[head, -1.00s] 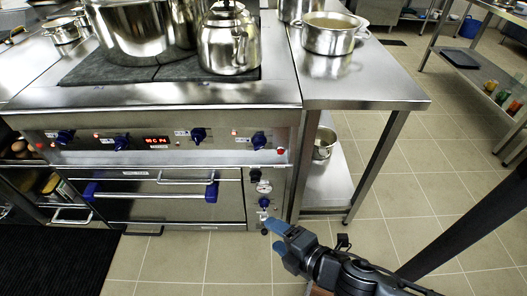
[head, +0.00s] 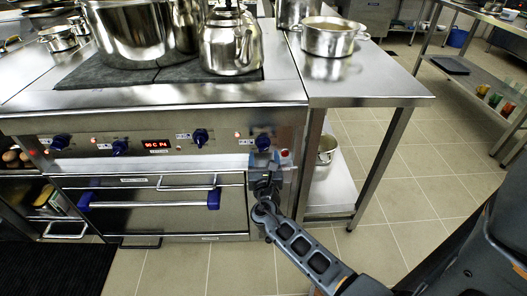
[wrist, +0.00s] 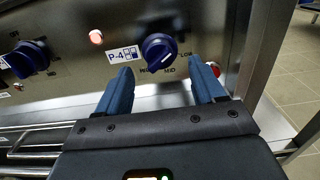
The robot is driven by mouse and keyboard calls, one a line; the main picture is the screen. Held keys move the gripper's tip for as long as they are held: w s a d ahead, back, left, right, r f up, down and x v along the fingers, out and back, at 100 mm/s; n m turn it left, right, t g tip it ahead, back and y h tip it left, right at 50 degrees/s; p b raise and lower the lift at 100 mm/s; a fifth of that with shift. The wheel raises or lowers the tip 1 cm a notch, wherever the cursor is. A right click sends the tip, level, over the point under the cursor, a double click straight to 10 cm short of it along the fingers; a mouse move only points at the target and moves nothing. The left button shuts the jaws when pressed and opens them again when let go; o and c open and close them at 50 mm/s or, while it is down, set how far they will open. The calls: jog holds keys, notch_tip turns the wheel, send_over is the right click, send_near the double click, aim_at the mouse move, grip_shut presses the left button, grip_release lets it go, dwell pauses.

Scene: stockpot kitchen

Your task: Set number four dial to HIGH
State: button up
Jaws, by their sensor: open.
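The number four dial (wrist: 159,50) is a dark blue knob beside a P-4 label (wrist: 123,54) in the wrist view. LOW, MID and a partly readable HIGH are printed around its lower side. Its pale pointer line lies at the knob's right side, toward LOW. In the head view the dial (head: 262,142) is the rightmost knob on the stove panel. My gripper (wrist: 163,82) is open, its two blue fingers pointing at the panel below and to either side of the dial. It is empty and appears apart from the dial. In the head view my gripper (head: 264,160) is just below the dial.
A red light (wrist: 215,69) sits by the right finger. Another knob (wrist: 28,59) is to the left. An oven handle (wrist: 40,140) runs below. A kettle (head: 231,42) and large pot (head: 130,30) stand on the stovetop. A steel table (head: 365,88) adjoins the stove's right side.

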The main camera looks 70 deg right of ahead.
aim_at(263, 151)
jog(key=shift+x, duration=1.95)
jog(key=shift+c, duration=0.3)
jog(key=c, duration=1)
